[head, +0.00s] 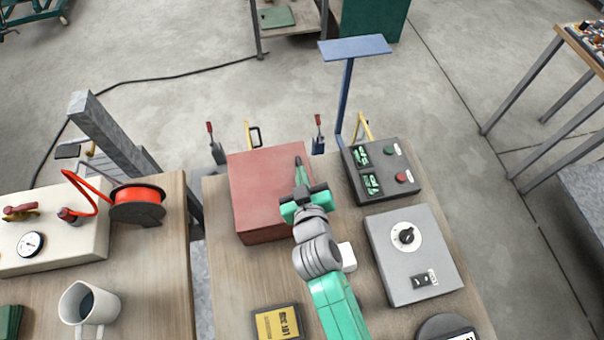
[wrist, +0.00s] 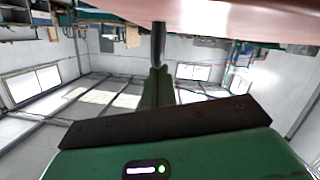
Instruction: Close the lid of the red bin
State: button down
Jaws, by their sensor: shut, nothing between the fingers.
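The red bin (head: 262,195) stands on the wooden table in the head view. Its top shows as one flat red face, with no opening visible, so the lid appears to lie down over it. My gripper (head: 298,163) is shut and empty, over the right part of that top face. In the wrist view its narrow closed fingers (wrist: 158,45) point up toward a reddish surface (wrist: 225,14) along the top edge. I cannot tell whether the fingertips touch the bin.
A grey box with green displays (head: 382,170) and a grey dial box (head: 412,255) stand right of the bin. A small white block (head: 347,257) lies beside my arm. A yellow-labelled box (head: 278,324) lies in front. A red-handled clamp (head: 214,143) stands behind.

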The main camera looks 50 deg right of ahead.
jog(key=shift+f, duration=0.15)
jog(key=r+p, duration=0.1)
jog(key=r, duration=0.1)
jog(key=r+p, duration=0.2)
jog(key=shift+w+a+r, duration=0.1)
jog(key=shift+w+a, duration=0.05)
jog(key=shift+a, duration=0.05)
jog(key=v, duration=1)
jog(key=shift+b, duration=0.45)
jog(key=shift+r, duration=0.1)
